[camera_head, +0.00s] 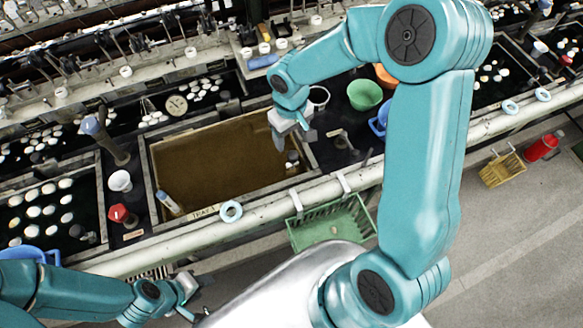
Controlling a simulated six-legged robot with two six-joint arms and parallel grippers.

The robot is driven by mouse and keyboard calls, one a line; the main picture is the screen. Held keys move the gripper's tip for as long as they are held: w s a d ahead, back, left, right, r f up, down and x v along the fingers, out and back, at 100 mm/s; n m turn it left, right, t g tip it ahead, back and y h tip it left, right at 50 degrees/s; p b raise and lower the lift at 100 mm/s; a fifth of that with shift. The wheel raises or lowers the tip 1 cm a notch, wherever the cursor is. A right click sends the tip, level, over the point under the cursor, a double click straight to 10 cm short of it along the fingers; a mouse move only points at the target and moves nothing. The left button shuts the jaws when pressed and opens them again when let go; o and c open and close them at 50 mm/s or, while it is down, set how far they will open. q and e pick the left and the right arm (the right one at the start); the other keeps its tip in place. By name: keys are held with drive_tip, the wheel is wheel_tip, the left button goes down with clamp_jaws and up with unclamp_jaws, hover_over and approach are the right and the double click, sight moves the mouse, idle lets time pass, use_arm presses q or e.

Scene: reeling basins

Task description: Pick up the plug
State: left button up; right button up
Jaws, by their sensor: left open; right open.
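A small dark upright piece with a pale top (292,158), which looks like the plug, stands at the right end of the brown-water basin (155,180). It is small in the picture and I cannot be sure what it is. My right gripper (281,146) hangs over the right part of the basin, just up and left of this piece, fingers pointing down. It is open, and I see nothing held in it. My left gripper (192,305) is low in front of the bench, away from the basin, open and empty.
A pale blue-and-white cylinder (168,202) leans at the basin's front left corner. A pale ring (231,211) sits on the front pipe. A green basket (330,224) hangs below it. A green bowl (364,95) and a red-topped item (120,214) stand beside the basin.

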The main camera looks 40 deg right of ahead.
sight(292, 154)
wheel_tip(292, 154, down, 8)
drive_tip(key=b, duration=0.3)
drive_tip(key=shift+d+r+b, duration=0.1)
drive_tip(key=shift+r+b, duration=0.1)
drive_tip(key=shift+b, duration=0.15)
drive_tip(key=shift+f, duration=0.1)
drive_tip(key=shift+s+f, duration=0.15)
drive_tip(key=shift+s, duration=0.1)
drive_tip(key=f+b, duration=0.3)
drive_tip(key=f, duration=0.2)
drive_tip(key=shift+w, duration=0.2)
drive_tip(key=shift+s+r, duration=0.15)
drive_tip(key=shift+s, duration=0.1)
drive_tip(key=shift+c, duration=0.3)
use_arm(q)
wheel_tip(292, 154, down, 8)
drive_tip(key=shift+s, duration=0.25)
use_arm(e)
drive_tip(key=shift+w, duration=0.1)
drive_tip(key=c, duration=0.9)
